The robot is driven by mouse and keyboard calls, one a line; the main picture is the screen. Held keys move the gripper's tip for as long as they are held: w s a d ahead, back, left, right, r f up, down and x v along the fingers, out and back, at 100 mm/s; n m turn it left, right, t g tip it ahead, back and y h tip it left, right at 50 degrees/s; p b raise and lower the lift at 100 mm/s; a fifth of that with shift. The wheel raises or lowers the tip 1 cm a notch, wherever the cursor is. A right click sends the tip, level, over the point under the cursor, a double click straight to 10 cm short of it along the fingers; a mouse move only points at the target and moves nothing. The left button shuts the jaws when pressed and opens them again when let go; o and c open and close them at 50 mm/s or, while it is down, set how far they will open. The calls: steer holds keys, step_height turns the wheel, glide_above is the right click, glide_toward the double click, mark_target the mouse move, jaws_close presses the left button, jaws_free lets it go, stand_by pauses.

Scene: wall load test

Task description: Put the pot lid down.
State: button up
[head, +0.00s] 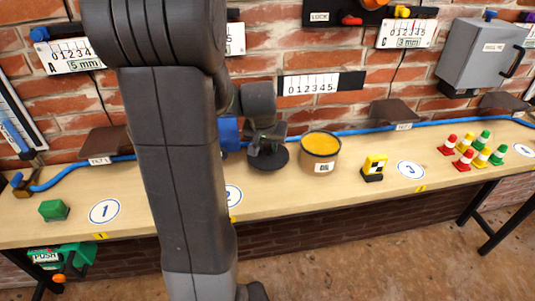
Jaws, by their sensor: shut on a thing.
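The pot lid (279,160) is a dark round disc at the middle of the bench, just left of the pot (320,164). My gripper (266,146) is above the lid and shut on it; its fingertips are small and dark here. I cannot tell whether the lid touches the bench top or hangs just above it. The pot is tan, stands upright and is uncovered, with orange-yellow contents showing. Lid and pot look close, side by side.
The wooden bench (160,215) carries a green block (54,210), a yellow-black block (374,168) and several coloured cones (466,158). A blue hose (365,131) runs along the brick wall. A grey box (478,55) hangs at right. My arm hides part of the bench.

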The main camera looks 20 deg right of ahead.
mark_target(267, 151)
steer(key=shift+f, duration=1.7)
steer(key=shift+f, duration=0.15)
steer(key=o, duration=1)
steer(key=shift+r, duration=0.4)
steer(key=v, duration=1.1)
steer(key=shift+r, duration=0.25)
